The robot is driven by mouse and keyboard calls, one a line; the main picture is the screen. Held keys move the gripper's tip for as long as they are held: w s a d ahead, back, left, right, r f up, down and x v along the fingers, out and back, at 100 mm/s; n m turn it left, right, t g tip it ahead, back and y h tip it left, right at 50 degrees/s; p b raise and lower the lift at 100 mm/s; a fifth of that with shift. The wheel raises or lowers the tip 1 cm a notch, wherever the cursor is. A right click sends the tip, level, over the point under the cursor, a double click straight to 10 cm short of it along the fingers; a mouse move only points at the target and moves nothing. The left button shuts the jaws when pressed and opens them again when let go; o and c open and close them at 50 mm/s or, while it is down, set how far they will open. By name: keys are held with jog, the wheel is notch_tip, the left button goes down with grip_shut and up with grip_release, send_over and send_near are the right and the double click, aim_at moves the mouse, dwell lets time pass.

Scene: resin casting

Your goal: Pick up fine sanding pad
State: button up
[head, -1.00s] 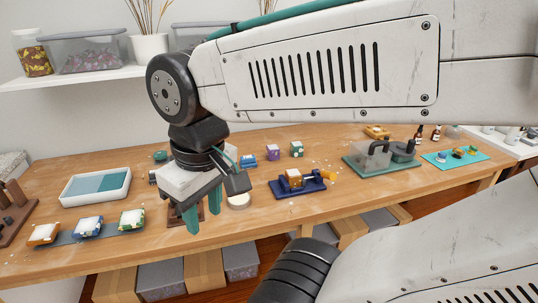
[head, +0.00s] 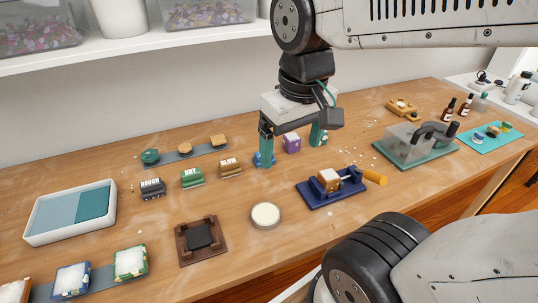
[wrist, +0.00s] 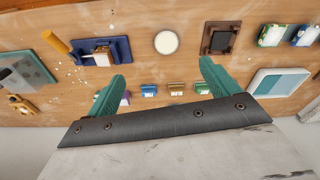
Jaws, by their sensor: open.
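My gripper (head: 291,148) is open and empty above the back of the bench, its two green fingers pointing down. In the wrist view, my gripper (wrist: 160,78) has nothing between its fingers. No pad is readably marked fine. A dark square pad (head: 199,236) sits in a brown wooden frame (head: 183,241). I cannot tell which is the fine sanding pad.
Blocks marked ROUGH (head: 152,188), DRY (head: 192,178) and SLOW (head: 230,167) stand left of my gripper. A purple block (head: 292,143) is near the fingers. A blue clamp base (head: 318,199), a round white disc (head: 265,214) and a white tray (head: 40,238) stand around bare wood.

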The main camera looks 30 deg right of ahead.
jog(key=w+d+f+m, duration=0.1)
jog(key=w+d+f, duration=0.2)
jog(key=w, duration=0.5)
jog(key=w+d+f, duration=0.2)
jog(key=w+f, duration=0.2)
jog(key=w, duration=0.5)
jog(key=shift+m+g, duration=0.6)
jog(key=w+d+f, duration=0.2)
jog(key=w+f, duration=0.1)
jog(key=f, duration=0.1)
jog(key=w+d+f, duration=0.2)
jog(key=w+f, duration=0.1)
jog(key=w+d+f, duration=0.2)
jog(key=w+f, duration=0.1)
jog(key=f, duration=0.1)
jog(key=shift+w+d+f, duration=0.1)
jog(key=shift+w+f, duration=0.15)
jog(key=shift+f, duration=0.1)
notch_tip(320, 180, down, 8)
jog(key=shift+w, duration=0.1)
jog(key=c, duration=1.1)
